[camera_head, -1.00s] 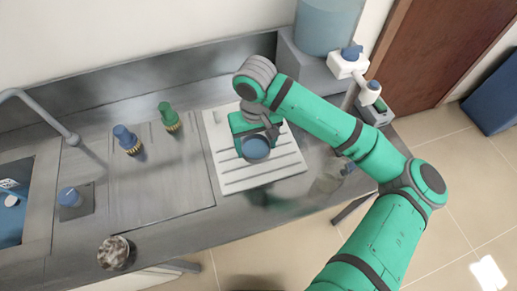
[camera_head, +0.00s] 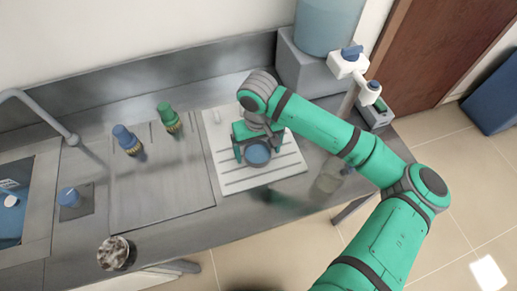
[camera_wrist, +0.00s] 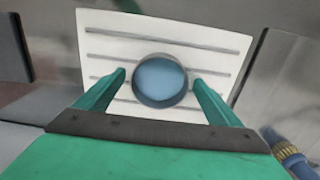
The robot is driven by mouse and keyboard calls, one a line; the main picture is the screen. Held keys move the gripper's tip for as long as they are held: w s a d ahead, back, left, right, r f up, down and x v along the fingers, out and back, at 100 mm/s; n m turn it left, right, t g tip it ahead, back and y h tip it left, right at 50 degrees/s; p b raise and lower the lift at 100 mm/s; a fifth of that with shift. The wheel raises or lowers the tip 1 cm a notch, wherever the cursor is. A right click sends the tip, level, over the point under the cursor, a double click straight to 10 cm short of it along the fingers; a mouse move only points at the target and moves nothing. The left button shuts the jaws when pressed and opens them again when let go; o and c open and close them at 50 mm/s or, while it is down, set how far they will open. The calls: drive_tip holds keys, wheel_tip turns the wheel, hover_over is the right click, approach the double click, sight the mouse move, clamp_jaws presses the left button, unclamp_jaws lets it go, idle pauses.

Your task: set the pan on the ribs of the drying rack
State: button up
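The pan (camera_head: 257,154) is a small round dish with a blue inside and a grey rim. It looks level and appears to rest on the ribs of the white drying rack (camera_head: 286,168), near the rack's middle. In the wrist view the pan (camera_wrist: 160,78) lies over the rack's dark slots, with the rack (camera_wrist: 225,38) bare around it. My gripper (camera_head: 258,150) is low over the rack, its fingers spread on either side of the pan. In the wrist view my gripper (camera_wrist: 160,76) shows a small gap between each fingertip and the rim. The pan's underside is hidden.
A green-capped item (camera_head: 168,117) and a blue-capped item (camera_head: 127,140) stand left of the rack. A sink and faucet (camera_head: 40,110) are further left. A water jug (camera_head: 327,25) stands behind right. A transparent vessel (camera_head: 328,178) is right of the rack.

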sight(258, 156)
drive_tip(key=shift+r, duration=0.1)
wheel_tip(258, 156, up, 12)
idle(0.6)
drive_tip(key=shift+r, duration=0.1)
drive_tip(key=shift+w, duration=0.1)
idle(0.3)
